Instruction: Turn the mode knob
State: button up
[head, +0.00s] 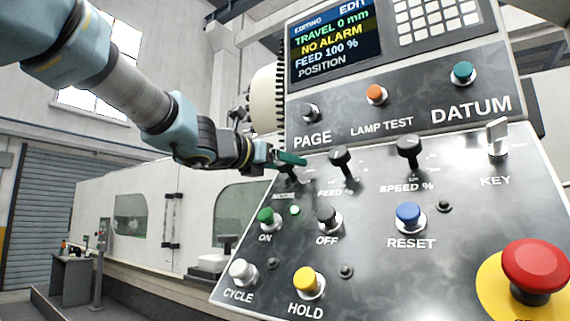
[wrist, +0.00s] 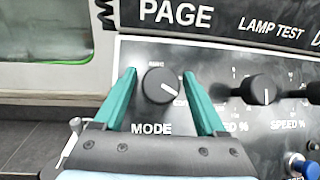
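The mode knob (wrist: 160,88) is a round black knob above the word MODE in the wrist view. Its white pointer line points to the lower right. My gripper (wrist: 159,73) is open, with one green finger on each side of the knob and a visible gap on both sides. In the head view my gripper (head: 291,160) is at the upper left of the lower panel (head: 370,235), over the mode knob. There it mostly hides the knob and part of its label.
The feed knob (head: 340,158) and speed knob (head: 408,148) stand to the right of my gripper. Below are the green ON button (head: 267,216) and black OFF button (head: 327,216). The black PAGE button (head: 310,112) is above. The screen (head: 335,45) reads EDIT and NO ALARM.

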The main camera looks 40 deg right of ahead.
grip_shut()
dwell(0.3)
